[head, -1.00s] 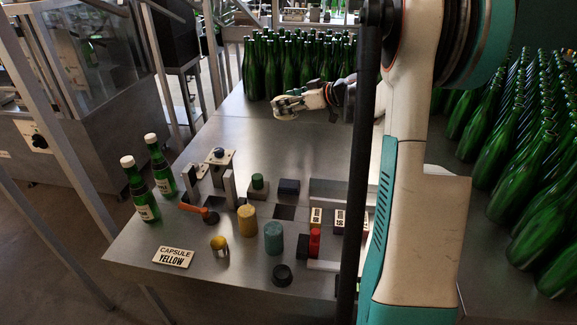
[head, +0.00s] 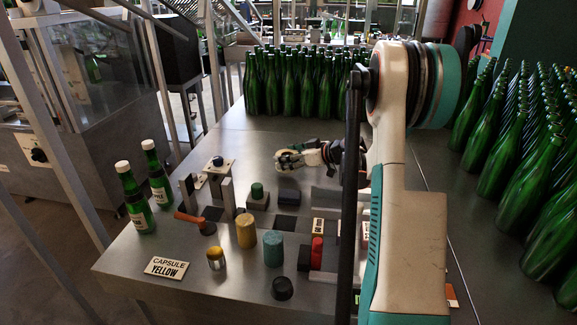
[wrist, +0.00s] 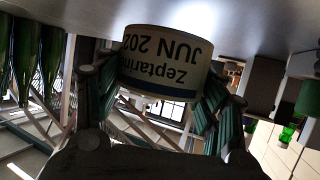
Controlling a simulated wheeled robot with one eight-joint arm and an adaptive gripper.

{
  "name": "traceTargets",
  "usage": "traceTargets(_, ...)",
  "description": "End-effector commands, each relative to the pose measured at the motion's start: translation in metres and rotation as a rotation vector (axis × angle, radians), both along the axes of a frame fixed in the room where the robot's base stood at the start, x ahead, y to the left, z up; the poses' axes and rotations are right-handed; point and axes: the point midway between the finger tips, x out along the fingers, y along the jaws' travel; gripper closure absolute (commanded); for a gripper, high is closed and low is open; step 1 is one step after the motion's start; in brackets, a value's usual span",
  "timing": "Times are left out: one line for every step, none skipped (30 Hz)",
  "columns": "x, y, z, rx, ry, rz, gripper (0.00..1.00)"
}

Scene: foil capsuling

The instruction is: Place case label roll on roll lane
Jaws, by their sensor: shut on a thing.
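My gripper (head: 288,160) is shut on the case label roll, above the steel table and just behind the capsuling parts. In the wrist view the case label roll (wrist: 165,58) sits between the fingers (wrist: 160,100). It is a pale, cream-coloured cylinder with a dark band and printed text reading "Zeptarin… JUN 202…", upside down.
Green bottles (head: 290,85) crowd the back.

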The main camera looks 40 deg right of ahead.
Motion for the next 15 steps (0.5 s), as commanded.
traceTargets(0.0,0.0,-0.011,0.0,0.0,0.0,0.64)
traceTargets(0.0,0.0,-0.016,0.0,0.0,0.0,0.64)
traceTargets(0.0,0.0,-0.021,0.0,0.0,0.0,0.64)
traceTargets(0.0,0.0,-0.024,0.0,0.0,0.0,0.64)
traceTargets(0.0,0.0,-0.026,0.0,0.0,0.0,0.64)
traceTargets(0.0,0.0,-0.027,0.0,0.0,0.0,0.64)
traceTargets(0.0,0.0,-0.026,0.0,0.0,0.0,0.64)
traceTargets(0.0,0.0,-0.026,0.0,0.0,0.0,0.64)
traceTargets(0.0,0.0,-0.025,0.0,0.0,0.0,0.64)
traceTargets(0.0,0.0,-0.025,0.0,0.0,0.0,0.64)
traceTargets(0.0,0.0,-0.025,0.0,0.0,0.0,0.64)
traceTargets(0.0,0.0,-0.025,0.0,0.0,0.0,0.64)
traceTargets(0.0,0.0,-0.026,0.0,0.0,0.0,0.64)
traceTargets(0.0,0.0,-0.026,0.0,0.0,0.0,0.64)
traceTargets(0.0,0.0,-0.028,0.0,0.0,0.0,0.64)
